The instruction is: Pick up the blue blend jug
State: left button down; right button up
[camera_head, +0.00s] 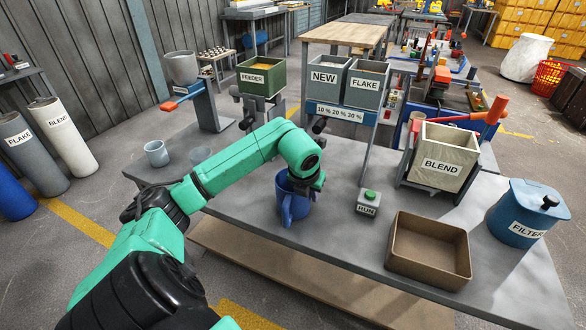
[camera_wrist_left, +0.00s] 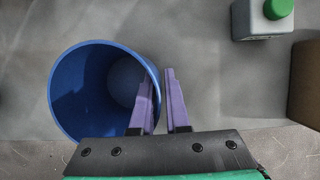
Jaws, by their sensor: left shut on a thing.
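The blue jug (camera_head: 291,208) is at the middle of the grey table in the head view, upright, with its handle toward me. Its open mouth (camera_wrist_left: 72,95) shows empty in the left wrist view. My left gripper (camera_head: 308,183) is over its right side, pointing down. In the wrist view, the left gripper's purple fingers (camera_wrist_left: 167,90) straddle the jug's right wall, one inside and one outside, shut on it. I cannot tell whether the jug's base touches the table. The right gripper is out of view.
A RUN box with a green button (camera_head: 368,201) and a brown open tray (camera_head: 427,250) stand right of the jug. Further right are the BLEND bin (camera_head: 443,165) and the blue FILTER canister (camera_head: 525,213). A grey-blue cup (camera_head: 157,153) stands at the left edge.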

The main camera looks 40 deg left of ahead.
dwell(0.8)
pick_arm(q)
jog(key=shift+w+r, duration=0.1)
jog(key=shift+r, duration=0.45)
notch_tip(320, 180, up, 19)
jog(key=p, duration=0.2)
jog(key=shift+p, duration=0.35)
